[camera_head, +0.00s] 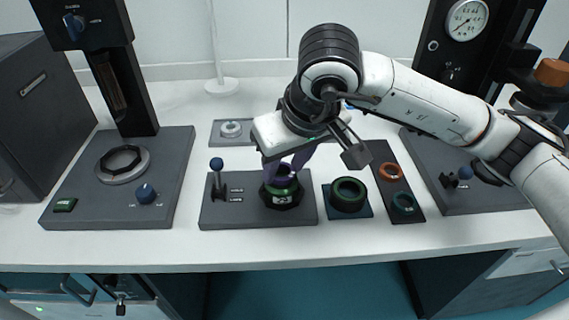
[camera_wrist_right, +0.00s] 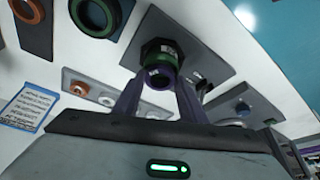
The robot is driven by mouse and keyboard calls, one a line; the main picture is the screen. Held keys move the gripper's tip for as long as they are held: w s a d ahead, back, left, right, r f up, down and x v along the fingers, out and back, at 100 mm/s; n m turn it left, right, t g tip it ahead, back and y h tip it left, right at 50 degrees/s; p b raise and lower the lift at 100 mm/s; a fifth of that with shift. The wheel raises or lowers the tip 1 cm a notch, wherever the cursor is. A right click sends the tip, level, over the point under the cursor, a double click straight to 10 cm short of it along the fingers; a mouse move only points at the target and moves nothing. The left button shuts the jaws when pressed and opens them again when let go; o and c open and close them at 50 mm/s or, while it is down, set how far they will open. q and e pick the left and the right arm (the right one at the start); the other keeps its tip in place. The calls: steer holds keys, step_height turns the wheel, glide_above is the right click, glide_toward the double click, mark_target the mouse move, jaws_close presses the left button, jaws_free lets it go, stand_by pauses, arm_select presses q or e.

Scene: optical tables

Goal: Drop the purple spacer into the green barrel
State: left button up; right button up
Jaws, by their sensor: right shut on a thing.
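My right gripper (camera_head: 284,172) is above a black hexagonal holder (camera_head: 283,200) on a grey base plate. In the right wrist view, the fingertips of my right gripper (camera_wrist_right: 158,84) are shut on a small purple spacer (camera_wrist_right: 160,79), seen as a ring between them. The green barrel (camera_wrist_right: 158,48) stands in the holder, with a green band and a pale label. It shows in the head view (camera_head: 283,184), partly covered by the fingers. The spacer is in line with the barrel's mouth; I cannot tell whether they touch. My left gripper is not in view.
A dark green-black ring (camera_head: 348,193) sits on a teal plate right of the holder. An orange ring (camera_head: 390,171) and a teal ring (camera_head: 403,201) lie on a dark strip. A blue-knobbed lever (camera_head: 217,166) stands left. A tall press (camera_head: 120,95) stands farther left.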

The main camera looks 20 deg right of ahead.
steer(key=shift+b, duration=0.4)
stand_by(0.3)
steer(key=o, duration=1.1)
steer(key=shift+r+p, duration=1.65)
steer(key=shift+r, duration=1.35)
